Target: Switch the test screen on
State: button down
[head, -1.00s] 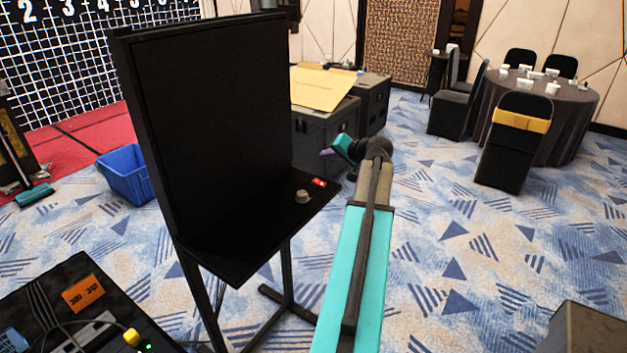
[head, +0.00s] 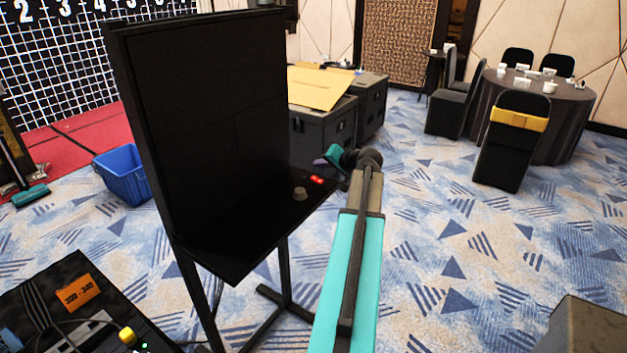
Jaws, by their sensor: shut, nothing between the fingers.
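The test screen (head: 210,120) is a black panel on a stand, left of centre in the head view. Its face is dark. A black shelf (head: 245,235) juts out below it. On the shelf are a grey knob (head: 300,194) and a red switch (head: 316,180) near the right edge. My gripper (head: 322,161) is shut and empty. In the picture it is just above the red switch. Part of it is hidden by my arm's wrist, and I cannot tell whether it touches anything.
A dark case (head: 325,130) with a yellowish board stands behind the shelf. A blue bin (head: 122,175) is on the carpet at left. A black equipment top (head: 60,300) with cables is at lower left. A round table (head: 560,110) with chairs is at far right.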

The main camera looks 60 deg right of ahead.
aim_at(319, 181)
jog(key=shift+w+f+b, duration=0.25)
jog(key=shift+f+b, duration=0.25)
jog(key=shift+f, duration=0.3)
jog(key=shift+w+f+b, duration=0.25)
jog(key=shift+f+b, duration=0.25)
jog(key=shift+f, duration=0.25)
jog(key=shift+w+f+b, duration=0.2)
jog(key=shift+f+b, duration=0.55)
jog(key=shift+b, duration=0.1)
dwell(1.9)
jog(key=shift+r, duration=0.1)
jog(key=shift+s+r, duration=0.25)
jog(key=shift+r, duration=0.45)
jog(key=shift+r+p, duration=0.15)
jog(key=shift+p, duration=0.15)
jog(key=r, duration=0.1)
jog(key=s+r+p, duration=0.1)
jog(key=r, duration=0.2)
jog(key=shift+s+r+p, duration=0.25)
jog(key=shift+p, duration=0.1)
dwell(0.4)
dwell(0.5)
